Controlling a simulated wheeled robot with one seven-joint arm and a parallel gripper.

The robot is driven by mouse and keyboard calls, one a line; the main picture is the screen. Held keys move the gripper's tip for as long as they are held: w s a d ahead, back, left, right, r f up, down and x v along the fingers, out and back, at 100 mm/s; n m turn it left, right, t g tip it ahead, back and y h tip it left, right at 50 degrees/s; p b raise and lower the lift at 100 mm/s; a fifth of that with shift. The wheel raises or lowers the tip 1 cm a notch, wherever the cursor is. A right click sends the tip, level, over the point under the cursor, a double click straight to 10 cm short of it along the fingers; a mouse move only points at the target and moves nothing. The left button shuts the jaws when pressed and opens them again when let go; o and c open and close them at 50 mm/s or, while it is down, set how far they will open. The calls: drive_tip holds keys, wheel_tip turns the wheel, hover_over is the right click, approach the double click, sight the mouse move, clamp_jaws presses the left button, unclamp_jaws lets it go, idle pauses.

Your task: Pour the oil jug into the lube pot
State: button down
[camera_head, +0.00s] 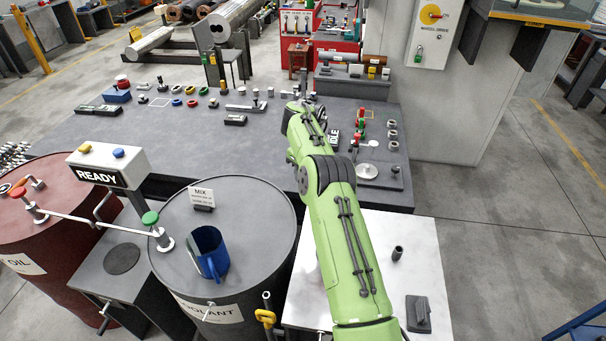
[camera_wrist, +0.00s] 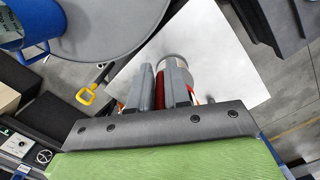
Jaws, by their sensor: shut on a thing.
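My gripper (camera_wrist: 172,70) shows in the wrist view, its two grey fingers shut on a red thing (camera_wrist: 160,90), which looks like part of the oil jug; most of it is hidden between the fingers. A round grey vessel (camera_wrist: 177,58) shows just past the fingertips, over the white table. I cannot tell whether it is the lube pot or whether it touches the red thing. In the head view my green arm hides the gripper and whatever it holds.
A blue jug (camera_head: 213,256) stands on the grey coolant barrel (camera_head: 262,205). The red oil barrel (camera_head: 65,210) is at left. The white table (camera_head: 385,230) carries a small dark cylinder (camera_head: 397,253) and a dark block (camera_head: 418,313). A yellow-handled valve (camera_wrist: 86,96) sticks out beside the barrel.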

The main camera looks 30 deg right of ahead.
drive_tip(key=shift+w+r+t, duration=0.1)
drive_tip(key=shift+w+t, duration=0.1)
drive_tip(key=shift+t, duration=0.2)
drive_tip(key=shift+s+r+t+y+b, duration=0.1)
drive_tip(key=shift+r+t+y+b, duration=0.35)
drive_tip(key=shift+r+t, duration=0.65)
drive_tip(key=shift+s+r+t+y+b, duration=0.1)
drive_tip(key=shift+r+t+y, duration=0.65)
drive_tip(key=shift+t, duration=0.7)
drive_tip(key=shift+s+r+t+y+b, duration=0.1)
drive_tip(key=shift+r+t+y+b, duration=0.3)
drive_tip(key=shift+r+t, duration=0.75)
drive_tip(key=shift+s+d+r+t+y+b, duration=0.2)
drive_tip(key=shift+r+t+b, duration=0.25)
drive_tip(key=shift+b, duration=0.45)
drive_tip(key=shift+s+d+r+t+y+b, duration=0.1)
drive_tip(key=shift+s+r+t+y+b, duration=0.25)
drive_tip(key=shift+b, duration=0.55)
drive_tip(key=shift+s+d+r+t+y+b, duration=0.2)
drive_tip(key=shift+r+t+b, duration=0.25)
drive_tip(key=shift+b, duration=0.45)
drive_tip(key=shift+s+r+t+y+b, duration=0.1)
drive_tip(key=shift+s+r+t+b, duration=0.3)
drive_tip(key=shift+b, duration=0.5)
drive_tip(key=shift+s+r+t+b, duration=0.15)
drive_tip(key=shift+t+b, duration=0.1)
drive_tip(key=shift+b, duration=0.25)
